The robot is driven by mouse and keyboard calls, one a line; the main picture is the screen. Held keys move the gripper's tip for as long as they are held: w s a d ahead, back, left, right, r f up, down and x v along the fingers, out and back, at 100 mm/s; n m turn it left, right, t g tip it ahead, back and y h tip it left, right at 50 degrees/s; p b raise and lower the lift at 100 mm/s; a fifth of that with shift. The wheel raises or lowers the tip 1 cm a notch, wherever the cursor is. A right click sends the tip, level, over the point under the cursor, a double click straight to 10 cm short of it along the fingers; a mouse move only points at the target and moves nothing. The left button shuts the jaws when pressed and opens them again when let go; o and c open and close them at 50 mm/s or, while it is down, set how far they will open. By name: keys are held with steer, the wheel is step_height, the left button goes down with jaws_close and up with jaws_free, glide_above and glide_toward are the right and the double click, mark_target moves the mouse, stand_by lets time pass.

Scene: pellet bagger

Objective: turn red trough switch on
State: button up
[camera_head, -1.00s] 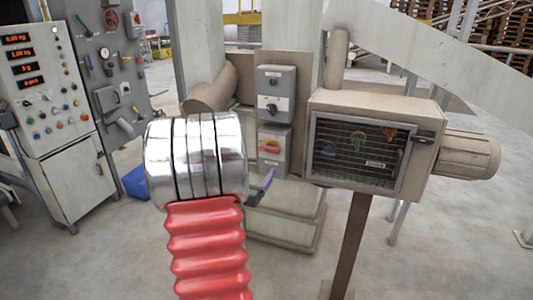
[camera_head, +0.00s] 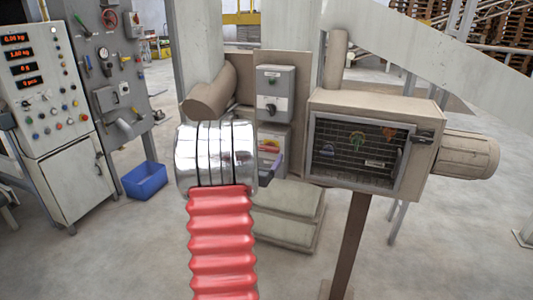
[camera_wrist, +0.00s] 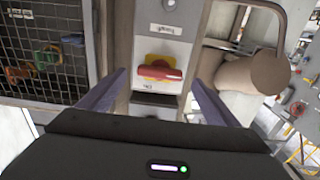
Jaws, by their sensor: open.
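The red trough switch (camera_wrist: 158,72) is a red bar handle on a yellow plate, on the front of a grey box. In the wrist view the handle lies across the picture, nearly level. It is small in the head view (camera_head: 268,147), just above my gripper. My gripper (camera_wrist: 160,80) is open, its two purple-grey fingers either side of the switch in the picture. I see no contact with the handle. In the head view one finger (camera_head: 277,164) shows, and my arm hides the lower left of the switch box.
A grey box with a black rotary switch (camera_head: 271,104) sits above. A mesh-fronted cabinet (camera_head: 425,155) stands close on the right. A beige pipe (camera_wrist: 240,75) is right of the switch in the wrist view. A blue bin (camera_head: 145,180) lies on the floor.

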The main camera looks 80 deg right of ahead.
mark_target(268, 151)
steer(key=shift+s+d, duration=0.2)
steer(key=shift+d, duration=1.8)
steer(key=c, duration=1.1)
